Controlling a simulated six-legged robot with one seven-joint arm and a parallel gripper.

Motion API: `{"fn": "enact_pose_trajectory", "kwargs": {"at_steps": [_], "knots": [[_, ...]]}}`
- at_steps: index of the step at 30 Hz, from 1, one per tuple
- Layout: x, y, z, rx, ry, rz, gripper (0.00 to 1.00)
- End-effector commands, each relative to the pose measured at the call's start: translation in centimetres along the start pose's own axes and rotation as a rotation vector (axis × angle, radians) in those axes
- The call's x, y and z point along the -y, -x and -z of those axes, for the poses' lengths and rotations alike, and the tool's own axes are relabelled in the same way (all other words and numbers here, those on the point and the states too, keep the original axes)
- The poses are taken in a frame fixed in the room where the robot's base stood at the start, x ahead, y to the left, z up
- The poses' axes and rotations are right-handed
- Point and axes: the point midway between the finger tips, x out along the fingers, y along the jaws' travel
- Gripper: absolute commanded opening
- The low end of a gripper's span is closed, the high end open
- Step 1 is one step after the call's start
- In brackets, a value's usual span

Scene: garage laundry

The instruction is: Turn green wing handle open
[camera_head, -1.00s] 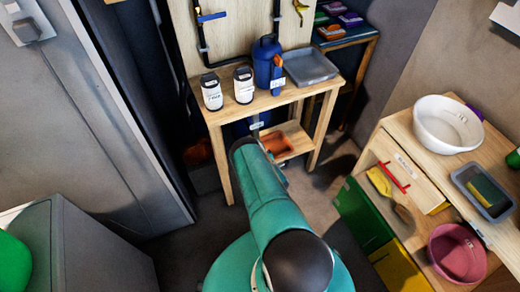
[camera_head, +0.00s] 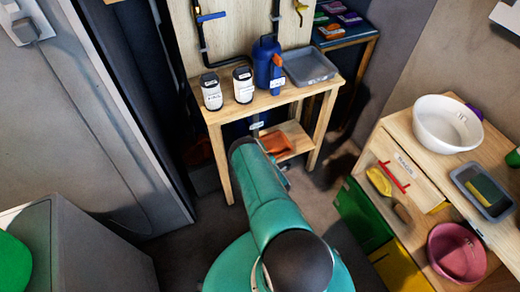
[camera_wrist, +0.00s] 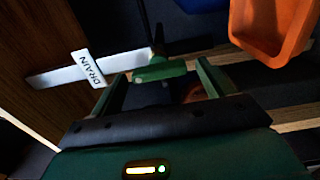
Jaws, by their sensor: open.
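The green wing handle (camera_wrist: 160,71) shows in the wrist view, on a dark stem by a pale pipe or bar. My gripper (camera_wrist: 163,78) is open, with one finger on each side of the handle near the tips. I cannot tell whether either finger touches it. A white tag reading DRAIN (camera_wrist: 88,68) hangs on the bar to the left of the handle. In the head view my green arm reaches toward the lower part of the wooden bench (camera_head: 290,96), and the arm hides the handle and most of my gripper.
An orange bin (camera_wrist: 268,28) is close at the upper right in the wrist view; it also shows on the bench's low shelf (camera_head: 298,134). Bottles and a blue jug (camera_head: 266,62) stand on the bench top. A wooden cabinet (camera_head: 398,150) is at the right.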

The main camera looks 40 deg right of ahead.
Motion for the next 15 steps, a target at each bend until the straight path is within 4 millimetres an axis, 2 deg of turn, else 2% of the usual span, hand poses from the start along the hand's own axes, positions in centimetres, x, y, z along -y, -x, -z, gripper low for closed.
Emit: {"fn": "enact_pose_trajectory", "kwargs": {"at_steps": [9, 15], "knots": [[0.1, 7.0, 0.0, 0.001, 0.001, 0.006, 0.80], [0.0, 10.6, -0.1, 0.001, 0.001, 0.002, 0.80]]}}
